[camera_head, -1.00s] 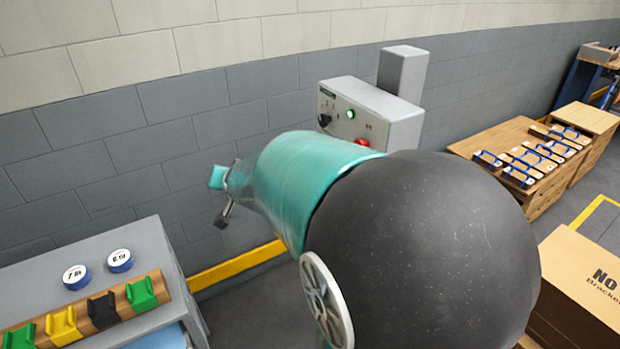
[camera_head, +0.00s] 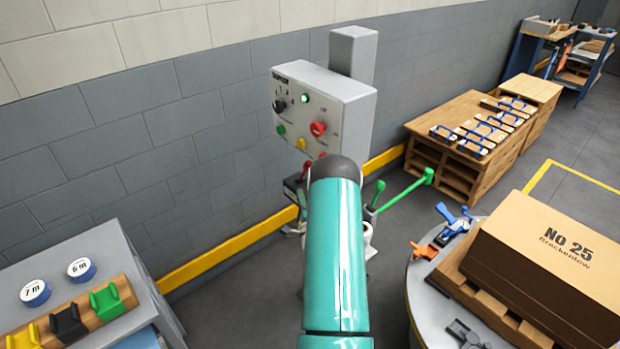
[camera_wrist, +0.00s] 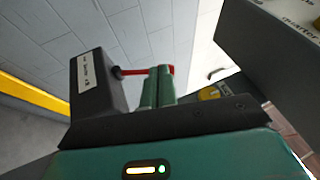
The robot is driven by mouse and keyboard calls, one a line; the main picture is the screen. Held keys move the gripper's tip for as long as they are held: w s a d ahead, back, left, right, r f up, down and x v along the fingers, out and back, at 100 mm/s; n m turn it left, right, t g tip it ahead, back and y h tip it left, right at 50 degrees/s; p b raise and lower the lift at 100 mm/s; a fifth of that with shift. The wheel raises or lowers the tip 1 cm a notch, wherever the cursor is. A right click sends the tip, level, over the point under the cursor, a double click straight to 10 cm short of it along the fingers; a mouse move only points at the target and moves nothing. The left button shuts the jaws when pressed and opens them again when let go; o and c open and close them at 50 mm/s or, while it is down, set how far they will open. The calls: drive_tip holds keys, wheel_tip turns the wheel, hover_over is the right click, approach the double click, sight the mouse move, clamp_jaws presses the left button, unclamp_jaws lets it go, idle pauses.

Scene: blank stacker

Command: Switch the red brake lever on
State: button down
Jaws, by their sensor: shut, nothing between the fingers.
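The red lever (camera_wrist: 133,71) shows in the wrist view as a thin red bar. It runs from a pivot on a dark labelled box (camera_wrist: 92,85) to behind my fingertips. My gripper (camera_wrist: 158,76) is shut and empty, its two green fingers side by side at the bar's right part. I cannot tell whether they touch it. In the head view, a red handle (camera_head: 305,174) shows low beside my arm, probably the same lever.
A grey control box (camera_head: 335,90) with knobs and a lit green lamp stands above. A long green lever (camera_head: 402,192) sticks out to the right. A round table (camera_head: 420,300) bears a brown carton (camera_head: 560,255).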

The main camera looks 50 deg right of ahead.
sight(305, 172)
drive_tip(key=s+f+m+h, duration=0.2)
drive_tip(key=s+f+m, duration=0.1)
drive_tip(key=s, duration=0.3)
drive_tip(key=shift+d+f+h, duration=0.25)
drive_tip(key=shift+f+h, duration=0.05)
drive_tip(key=shift+f, duration=0.55)
drive_tip(key=x, duration=1.4)
drive_tip(key=shift+r, duration=0.15)
